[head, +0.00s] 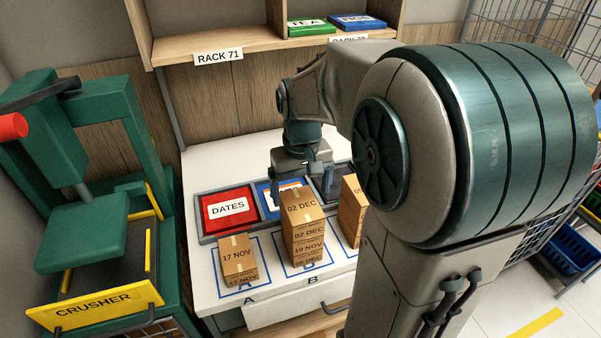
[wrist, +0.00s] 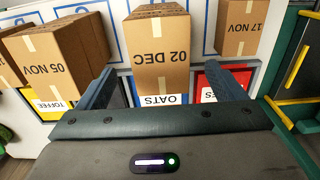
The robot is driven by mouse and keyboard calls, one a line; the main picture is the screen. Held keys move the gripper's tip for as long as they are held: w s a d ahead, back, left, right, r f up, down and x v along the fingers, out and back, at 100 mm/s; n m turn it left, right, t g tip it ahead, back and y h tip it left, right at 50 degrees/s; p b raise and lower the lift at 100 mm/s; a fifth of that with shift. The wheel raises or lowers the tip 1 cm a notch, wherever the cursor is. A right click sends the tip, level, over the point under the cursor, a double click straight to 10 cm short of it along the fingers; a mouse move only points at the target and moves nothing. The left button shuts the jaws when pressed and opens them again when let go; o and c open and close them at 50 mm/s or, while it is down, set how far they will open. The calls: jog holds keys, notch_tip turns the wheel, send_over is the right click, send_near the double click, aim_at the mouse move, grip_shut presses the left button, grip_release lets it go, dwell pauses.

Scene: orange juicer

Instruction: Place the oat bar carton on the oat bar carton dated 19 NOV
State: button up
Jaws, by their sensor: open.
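A stack of brown cartons (head: 302,228) stands on square B. Its top carton reads 02 DEC on its upper face, and 19 NOV shows on the front lower down, with 05 DEC below that. In the wrist view, the 02 DEC carton (wrist: 160,50) lies ahead, between the lines of my fingers. My gripper (head: 300,182) is open and empty. It is above the tray row behind stack B, apart from the cartons. A blue panel labelled OATS (wrist: 160,99) lies behind this stack.
A green crusher (head: 75,235) stands left. A rack shelf (head: 235,48) hangs above.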

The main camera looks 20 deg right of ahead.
aim_at(301, 206)
notch_tip(301, 206, up, 4)
jog(key=shift+r, duration=0.45)
jog(key=s+a+f+t, duration=0.1)
jog(key=s+a, duration=0.1)
jog(key=s, duration=0.4)
jog(key=s+a+f+t, duration=0.2)
jog(key=s, duration=0.4)
jog(key=shift+f+t, duration=0.15)
jog(key=shift+t, duration=0.15)
